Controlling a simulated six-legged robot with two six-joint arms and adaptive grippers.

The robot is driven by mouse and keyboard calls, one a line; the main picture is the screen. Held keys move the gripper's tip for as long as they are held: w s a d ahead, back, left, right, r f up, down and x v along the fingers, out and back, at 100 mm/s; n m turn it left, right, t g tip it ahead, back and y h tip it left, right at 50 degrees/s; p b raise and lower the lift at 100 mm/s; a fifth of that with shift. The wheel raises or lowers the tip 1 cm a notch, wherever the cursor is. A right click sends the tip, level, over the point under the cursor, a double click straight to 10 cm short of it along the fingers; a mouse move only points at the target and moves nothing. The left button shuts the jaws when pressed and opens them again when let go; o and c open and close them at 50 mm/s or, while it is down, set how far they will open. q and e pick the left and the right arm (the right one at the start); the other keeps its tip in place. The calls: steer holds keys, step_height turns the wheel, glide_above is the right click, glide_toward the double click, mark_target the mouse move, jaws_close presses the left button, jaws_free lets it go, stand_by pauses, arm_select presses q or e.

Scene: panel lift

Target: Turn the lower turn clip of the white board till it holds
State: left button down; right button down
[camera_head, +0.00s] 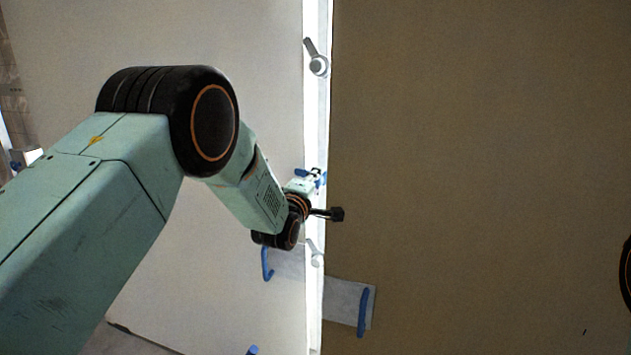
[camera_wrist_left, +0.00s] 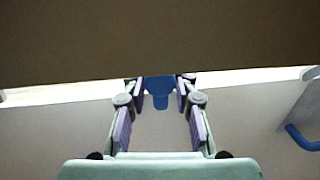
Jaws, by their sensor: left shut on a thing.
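The white board (camera_head: 240,50) is the pale panel on the left of the head view; in the left wrist view it is the pale surface (camera_wrist_left: 75,135) below the bright strip. My left gripper (camera_head: 313,178) is at its right edge, about midway up the strip. In the left wrist view my left gripper (camera_wrist_left: 157,92) is shut on a blue piece (camera_wrist_left: 159,88), whose tab lies toward the white board. I cannot tell whether this is the lower turn clip. A grey turn clip (camera_head: 318,65) is higher on the strip, and another grey clip (camera_head: 316,256) is below the gripper.
A brown panel (camera_head: 480,150) fills the right side. The bright strip (camera_head: 318,110) separates the panels. Blue handles stand at the lower left (camera_head: 267,264) and lower right (camera_head: 363,312) of the strip, on grey plates. My right gripper is out of view.

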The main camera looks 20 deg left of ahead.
arm_select(q)
steer(key=shift+r+n, duration=0.1)
steer(key=shift+n, duration=0.6)
steer(key=c, duration=1.3)
jaws_free()
steer(key=s, duration=1.2)
steer(key=shift+a, duration=0.2)
